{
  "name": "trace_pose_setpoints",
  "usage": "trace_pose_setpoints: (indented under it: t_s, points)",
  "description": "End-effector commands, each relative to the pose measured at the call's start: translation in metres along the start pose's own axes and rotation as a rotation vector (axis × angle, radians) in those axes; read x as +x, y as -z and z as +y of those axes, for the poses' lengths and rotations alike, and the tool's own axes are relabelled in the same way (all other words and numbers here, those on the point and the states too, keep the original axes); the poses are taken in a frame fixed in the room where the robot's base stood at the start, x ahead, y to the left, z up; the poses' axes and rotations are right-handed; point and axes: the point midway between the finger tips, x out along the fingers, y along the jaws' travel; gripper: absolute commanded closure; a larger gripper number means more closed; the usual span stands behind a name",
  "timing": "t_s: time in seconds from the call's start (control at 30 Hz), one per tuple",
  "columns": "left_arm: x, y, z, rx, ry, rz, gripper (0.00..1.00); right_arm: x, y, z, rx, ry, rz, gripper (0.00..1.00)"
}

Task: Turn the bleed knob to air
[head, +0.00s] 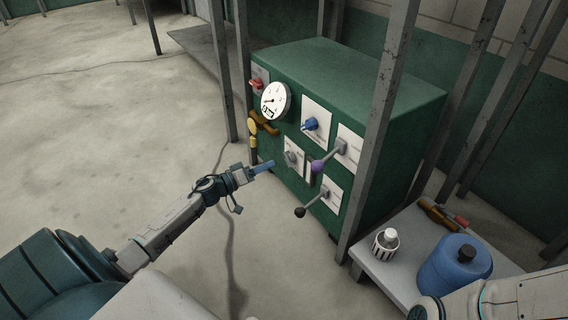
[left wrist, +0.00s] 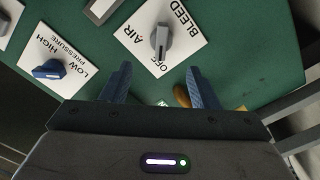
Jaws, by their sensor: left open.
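The bleed knob (head: 291,157) is a grey knob on a white plate, low on the front of the green cabinet (head: 350,75). In the left wrist view the knob (left wrist: 161,42) is a grey lever on a plate marked BLEED, AIR and OFF. Its long side runs up and down there, its lower end near OFF; AIR is to its left. My left gripper (head: 264,165) is open and empty, just left of the knob and apart from it. Its two blue fingers (left wrist: 155,88) point toward the plate. My right gripper is out of view.
A blue knob (head: 310,124), gauge (head: 276,101), red handle (head: 257,84), purple-ended lever (head: 320,166) and black-ended lever (head: 301,212) are close by. A grey post (head: 383,120) stands at the cabinet's right front. A bench (head: 393,279) at right holds a blue jug (head: 452,268).

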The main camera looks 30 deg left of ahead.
Motion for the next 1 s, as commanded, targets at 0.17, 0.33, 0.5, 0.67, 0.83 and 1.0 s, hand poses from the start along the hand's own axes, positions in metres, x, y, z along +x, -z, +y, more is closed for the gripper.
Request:
trace_pose_setpoints:
  t_s: [0.17,0.33,0.5,0.67,0.83,1.0]
  points:
    - [0.034,-0.003,-0.003,0.0,-0.002,0.004,0.46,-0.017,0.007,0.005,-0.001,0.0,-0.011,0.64]
    - [0.059,-0.002,-0.003,0.0,0.0,0.003,0.46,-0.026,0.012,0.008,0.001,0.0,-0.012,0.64]
    - [0.073,-0.001,-0.002,0.0,0.001,0.001,0.46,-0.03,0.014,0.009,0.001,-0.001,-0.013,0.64]
    - [0.076,0.0,-0.001,0.0,0.001,0.001,0.46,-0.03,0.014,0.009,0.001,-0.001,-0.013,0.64]
    - [0.076,0.0,-0.001,0.0,0.002,0.0,0.46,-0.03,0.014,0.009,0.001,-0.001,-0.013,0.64]
    - [0.076,0.0,-0.001,0.0,0.002,0.0,0.77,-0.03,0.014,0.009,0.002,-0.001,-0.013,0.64]
